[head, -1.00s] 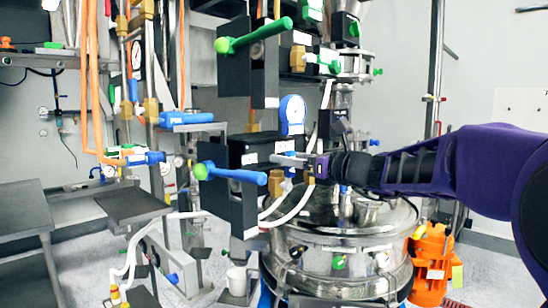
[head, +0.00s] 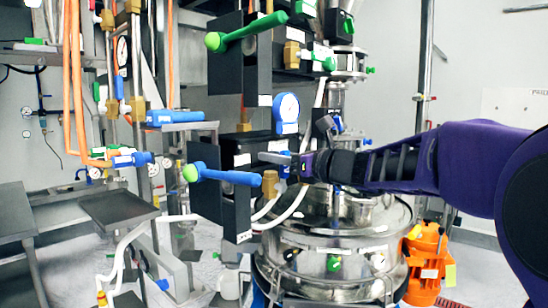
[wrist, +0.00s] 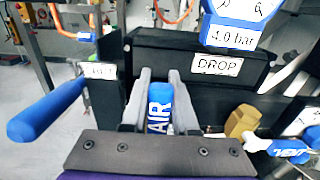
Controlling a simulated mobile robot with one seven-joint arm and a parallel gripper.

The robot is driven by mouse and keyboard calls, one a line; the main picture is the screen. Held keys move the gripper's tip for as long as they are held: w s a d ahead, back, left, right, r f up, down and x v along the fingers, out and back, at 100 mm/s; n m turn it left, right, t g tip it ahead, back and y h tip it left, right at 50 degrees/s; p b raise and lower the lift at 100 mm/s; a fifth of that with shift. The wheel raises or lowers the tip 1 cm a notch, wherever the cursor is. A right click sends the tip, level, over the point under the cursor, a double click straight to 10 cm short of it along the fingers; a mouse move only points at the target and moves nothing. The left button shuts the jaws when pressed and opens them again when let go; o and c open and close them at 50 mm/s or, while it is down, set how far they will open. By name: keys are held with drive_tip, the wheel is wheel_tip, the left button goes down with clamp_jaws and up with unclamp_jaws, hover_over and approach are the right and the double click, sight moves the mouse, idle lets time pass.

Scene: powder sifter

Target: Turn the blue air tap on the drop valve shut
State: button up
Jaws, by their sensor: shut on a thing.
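The blue air tap (wrist: 159,105), its handle marked AIR, stands upright in the middle of the wrist view, below the black box labelled DROP (wrist: 218,65). My gripper (wrist: 153,98) is shut on this handle, with a grey finger on each side of it. In the head view my gripper (head: 276,159) reaches in from the right at the drop valve's black box (head: 240,150), under the blue gauge (head: 287,108). The tap is mostly hidden by my fingers there.
A long blue lever (head: 230,177) with a green knob sticks out left of my gripper. A blue VENT tap (wrist: 287,149) and a brass fitting (wrist: 243,120) sit close on the right in the wrist view. The steel sifter (head: 335,245) stands below.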

clamp_jaws()
idle(0.9)
